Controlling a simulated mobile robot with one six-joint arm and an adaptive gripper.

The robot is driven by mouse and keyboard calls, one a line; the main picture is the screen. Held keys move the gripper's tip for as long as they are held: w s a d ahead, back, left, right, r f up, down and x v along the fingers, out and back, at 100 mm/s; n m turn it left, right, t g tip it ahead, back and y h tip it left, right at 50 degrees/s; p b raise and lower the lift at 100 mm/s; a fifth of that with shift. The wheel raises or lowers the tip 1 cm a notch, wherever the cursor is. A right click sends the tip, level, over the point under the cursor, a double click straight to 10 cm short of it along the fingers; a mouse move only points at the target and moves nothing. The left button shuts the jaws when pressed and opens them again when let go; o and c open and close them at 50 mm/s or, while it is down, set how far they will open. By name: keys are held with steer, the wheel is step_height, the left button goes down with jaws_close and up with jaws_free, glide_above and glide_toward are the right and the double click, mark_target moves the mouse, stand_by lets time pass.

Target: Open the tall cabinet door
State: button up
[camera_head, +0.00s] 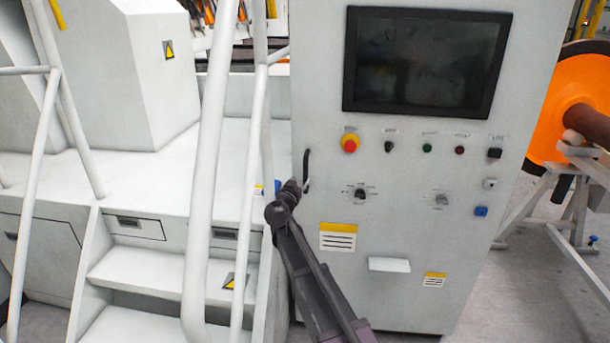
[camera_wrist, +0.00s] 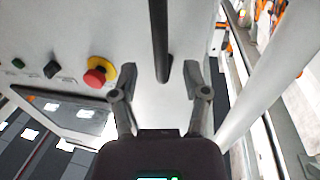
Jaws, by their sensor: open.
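The tall cabinet (camera_head: 400,235) is a white panel with a dark screen, and its door appears closed. Its dark vertical bar handle (camera_head: 306,166) is near the left edge, below and left of the red button. My gripper (camera_head: 298,187) is at the handle's lower part in the head view. In the wrist view my gripper (camera_wrist: 160,80) is open, with one finger on each side of the dark handle (camera_wrist: 160,40). The fingers stand apart from the bar there. I cannot tell how deep the bar sits between them.
A red emergency button (camera_head: 350,143) and several knobs sit on the cabinet front. White railings (camera_head: 207,170) and steps (camera_head: 150,272) stand close on the left. An orange wheel (camera_head: 568,100) on a stand is at the right. Some grey floor shows at lower right.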

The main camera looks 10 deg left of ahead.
mark_target(305, 175)
steer(key=shift+x, duration=3.05)
jaws_close()
steer(key=shift+a, duration=0.15)
